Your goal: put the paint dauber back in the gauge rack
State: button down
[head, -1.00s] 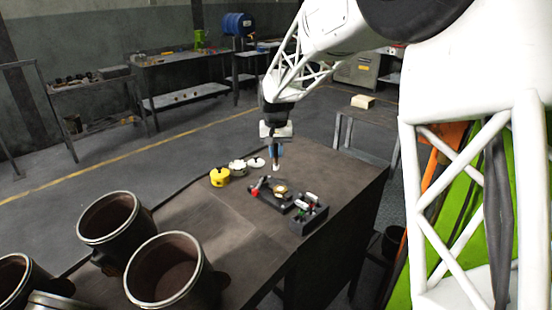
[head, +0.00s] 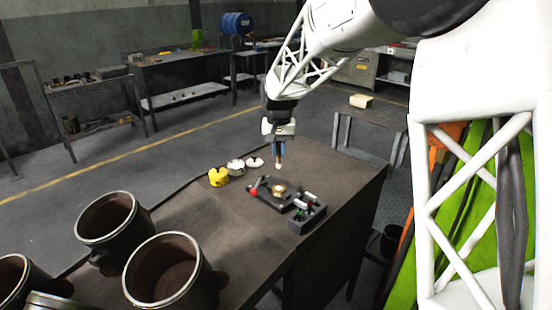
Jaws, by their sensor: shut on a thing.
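The fingertips are too small to make out clearly.
Beside the rack lies a dark fixture with a red ball (head: 253,192) and a brass-coloured round piece (head: 278,189). A yellow cup (head: 218,177) and two white round pieces (head: 236,167) stand to the left. Large dark cylinders (head: 167,272) fill the near left. The table's middle left is clear.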

jog(key=s+d+f+m, duration=0.3)
jog(key=s+d+m, duration=0.2)
jog(key=s+d, duration=0.3)
jog(key=d, duration=0.4)
jog(key=shift+s, duration=0.35)
jog(key=shift+f, duration=0.15)
jog(key=shift+f, duration=1.8)
jog(key=shift+f, duration=1.85)
dwell(0.7)
jog(key=c, duration=1)
grip_release()
jog(key=shift+c, duration=0.2)
jog(key=shift+r, duration=0.15)
